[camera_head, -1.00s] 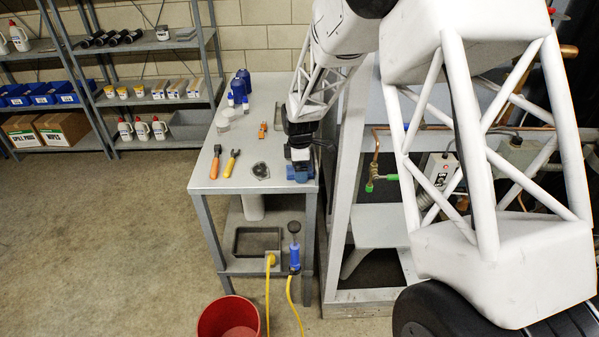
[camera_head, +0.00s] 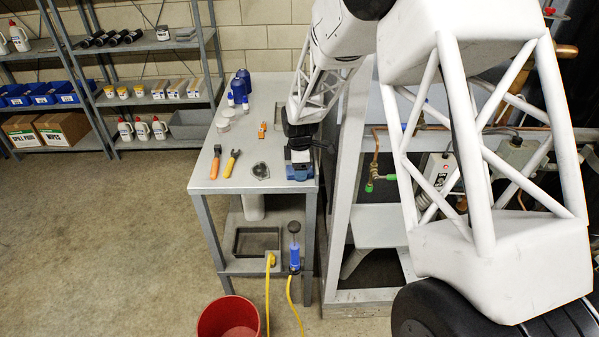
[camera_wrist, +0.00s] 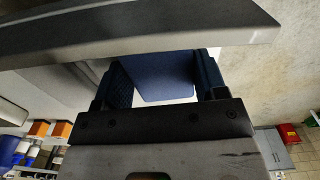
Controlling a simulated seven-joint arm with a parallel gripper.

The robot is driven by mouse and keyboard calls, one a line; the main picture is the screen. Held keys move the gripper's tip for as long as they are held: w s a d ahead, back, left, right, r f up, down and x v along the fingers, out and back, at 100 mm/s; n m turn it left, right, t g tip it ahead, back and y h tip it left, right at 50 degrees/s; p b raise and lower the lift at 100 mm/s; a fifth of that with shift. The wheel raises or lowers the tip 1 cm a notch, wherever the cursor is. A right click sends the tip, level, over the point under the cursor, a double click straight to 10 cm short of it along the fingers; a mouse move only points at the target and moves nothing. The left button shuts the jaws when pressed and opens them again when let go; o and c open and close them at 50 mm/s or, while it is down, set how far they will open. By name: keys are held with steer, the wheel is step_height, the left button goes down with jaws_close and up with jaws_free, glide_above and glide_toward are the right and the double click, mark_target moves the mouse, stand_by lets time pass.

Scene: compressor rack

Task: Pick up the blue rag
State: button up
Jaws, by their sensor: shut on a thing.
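The blue rag (camera_head: 299,172) lies at the near right corner of the grey workbench top in the head view, folded into a flat block. My gripper (camera_head: 299,158) is right above it, pointing down, with its fingertips at the rag. In the wrist view the rag (camera_wrist: 163,78) fills the gap between the two dark, ridged fingers of my gripper (camera_wrist: 163,82). The fingers are shut on it. The head view does not show clearly whether the rag touches the bench top.
A white frame (camera_head: 340,230) stands close on the right. A red bucket (camera_head: 229,318) and a blue pump (camera_head: 294,250) are below.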

steer(key=shift+r, duration=0.1)
steer(key=shift+c, duration=0.3)
step_height(320, 180, up, 10)
stand_by(0.6)
steer(key=o, duration=0.4)
steer(key=c, duration=0.3)
steer(key=w+a, duration=0.2)
steer(key=a, duration=0.2)
steer(key=w+a+f, duration=0.1)
steer(key=w+a, duration=0.2)
steer(key=a, duration=0.1)
steer(key=w+a+f, duration=0.1)
steer(key=w+a, duration=0.1)
steer(key=a, duration=0.2)
steer(key=shift+w+a+f, duration=0.1)
steer(key=shift+w+a, duration=0.1)
steer(key=shift+a, duration=0.05)
